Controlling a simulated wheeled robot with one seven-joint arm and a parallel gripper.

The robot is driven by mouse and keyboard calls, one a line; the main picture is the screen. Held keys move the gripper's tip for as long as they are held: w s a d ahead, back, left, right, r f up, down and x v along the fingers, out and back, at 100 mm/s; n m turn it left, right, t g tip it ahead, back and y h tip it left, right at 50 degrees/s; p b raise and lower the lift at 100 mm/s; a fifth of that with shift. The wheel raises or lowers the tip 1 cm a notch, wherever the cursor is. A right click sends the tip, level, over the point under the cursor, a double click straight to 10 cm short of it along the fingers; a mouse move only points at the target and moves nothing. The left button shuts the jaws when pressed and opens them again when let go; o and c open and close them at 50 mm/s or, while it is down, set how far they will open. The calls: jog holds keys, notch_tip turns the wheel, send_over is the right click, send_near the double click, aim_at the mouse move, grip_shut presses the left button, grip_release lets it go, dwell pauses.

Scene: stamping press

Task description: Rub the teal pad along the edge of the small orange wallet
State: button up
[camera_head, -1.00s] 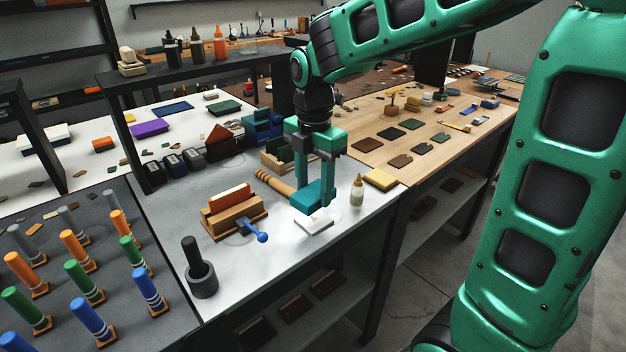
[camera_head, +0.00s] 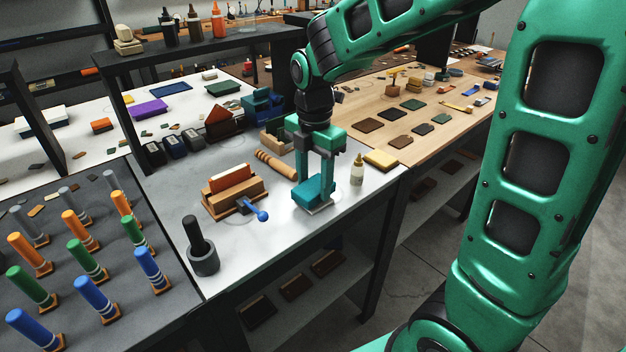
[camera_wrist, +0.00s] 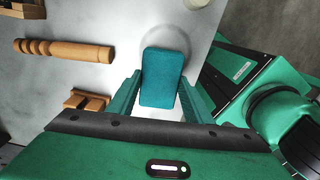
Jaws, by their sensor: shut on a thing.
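My gripper (camera_head: 314,185) is shut on the teal pad (camera_head: 307,196), low over the front part of the grey-white table. The pad also shows between the two fingers in the wrist view (camera_wrist: 162,77). A thin white piece (camera_head: 320,211) peeks out under the pad; I cannot tell whether they touch. A small orange upright piece, seemingly the wallet (camera_head: 232,177), stands in a wooden clamp (camera_head: 222,208) with a blue-knobbed handle, left of my gripper and apart from the pad. The wallet's lower part is hidden in the clamp.
A turned wooden tool (camera_head: 276,165) lies behind the pad. A small bottle (camera_head: 357,170) and a yellow block (camera_head: 380,160) stand to the right. A dark mortar-like cup (camera_head: 203,260) stands front left.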

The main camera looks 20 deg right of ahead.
jog(key=shift+f, duration=0.55)
dwell(1.6)
jog(key=shift+r, duration=3.55)
jog(key=shift+r, duration=0.1)
